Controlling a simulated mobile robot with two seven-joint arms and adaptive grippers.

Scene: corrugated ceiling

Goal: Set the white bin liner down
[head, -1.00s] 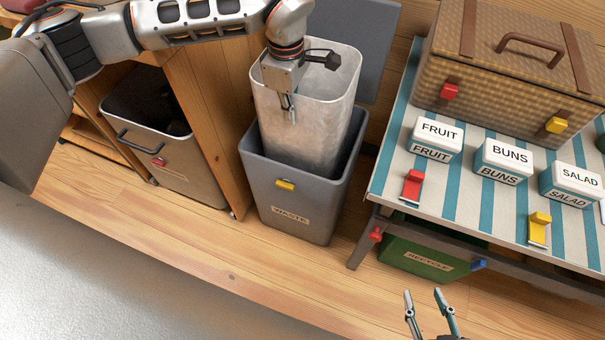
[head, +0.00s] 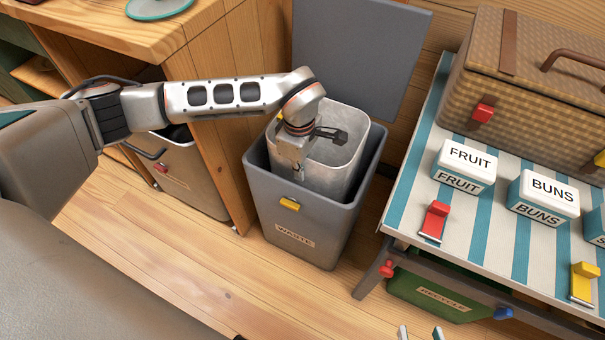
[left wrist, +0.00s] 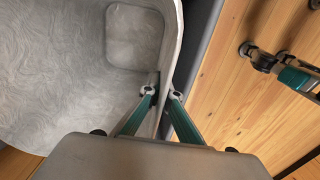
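The white bin liner (head: 338,165) is upright and mostly inside the grey waste bin (head: 320,225), with its upper part above the bin's rim. My left gripper (head: 298,174) is at the liner's front-left edge. In the left wrist view, its fingers (left wrist: 160,93) straddle the liner's wall, one inside and one outside, and pinch it. The liner's interior (left wrist: 60,75) looks empty there. Its underside is hidden by the bin, so I cannot tell whether it touches the bin floor. My right gripper (head: 420,333) shows only its separated fingertips at the bottom edge of the head view.
The bin's grey lid (head: 360,50) stands open behind. A wooden cabinet (head: 225,130) is close on the left, with another bin (head: 190,175). A striped table (head: 410,205) with labelled boxes and a wicker basket (head: 500,85) stands right, above a green recycle bin (head: 435,295).

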